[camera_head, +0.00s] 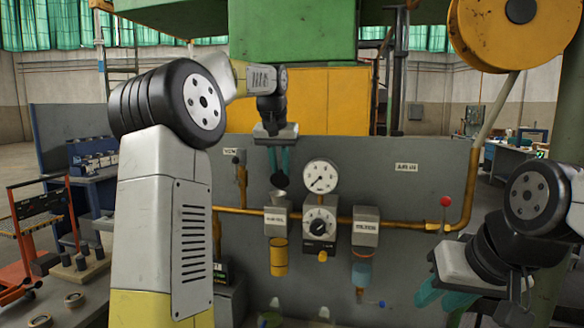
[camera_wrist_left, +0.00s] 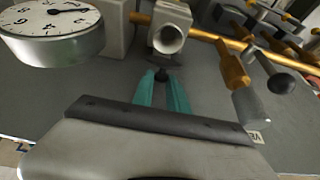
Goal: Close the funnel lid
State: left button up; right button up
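My left gripper (camera_head: 279,172) points down in front of the grey panel. Its teal fingers stand with a narrow gap between them. A small dark rounded part (camera_head: 280,181), perhaps the funnel lid's knob, is at the fingertips. It also shows between the tips in the left wrist view (camera_wrist_left: 162,75). I cannot tell whether the fingers grip it. Below it is a grey labelled box (camera_head: 276,219) with a yellow cup under it. In the left wrist view a round funnel mouth (camera_wrist_left: 167,40) shows open just beyond the tips. My right gripper (camera_head: 444,295) is open and empty at the lower right.
A pressure gauge (camera_head: 320,176) and a dial box (camera_head: 318,224) are close to the right of the left gripper. A valve handle (camera_head: 239,158) is close to its left. An orange pipe (camera_head: 400,224) runs across the panel, with a red knob (camera_head: 446,201) at right.

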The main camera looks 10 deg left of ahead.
aim_at(278, 177)
pick_arm(q)
jog(key=shift+s, duration=0.15)
grip_shut()
jog(key=s+t, duration=0.1)
jog(key=t, duration=0.1)
jog(key=shift+s+f+t, duration=0.15)
jog(key=shift+s+t, duration=0.2)
jog(key=shift+t, duration=0.05)
jog(key=s+t, duration=0.1)
jog(key=s+f+t, duration=0.1)
jog(key=t, duration=0.1)
jog(key=shift+a+t, duration=0.1)
jog(key=shift+t, duration=0.2)
jog(key=t, duration=0.1)
jog(key=s+f+t, duration=0.1)
jog(key=t, duration=0.1)
jog(key=shift+a+f, duration=0.15)
jog(key=shift+f, duration=0.05)
jog(key=shift+s+f+t, duration=0.25)
jog(key=shift+f+t, duration=0.15)
jog(key=shift+t, duration=0.45)
jog(key=shift+s+f+t, duration=0.25)
jog(key=shift+f+t, duration=0.1)
jog(key=shift+t, duration=0.5)
jog(key=o, duration=0.8)
grip_release()
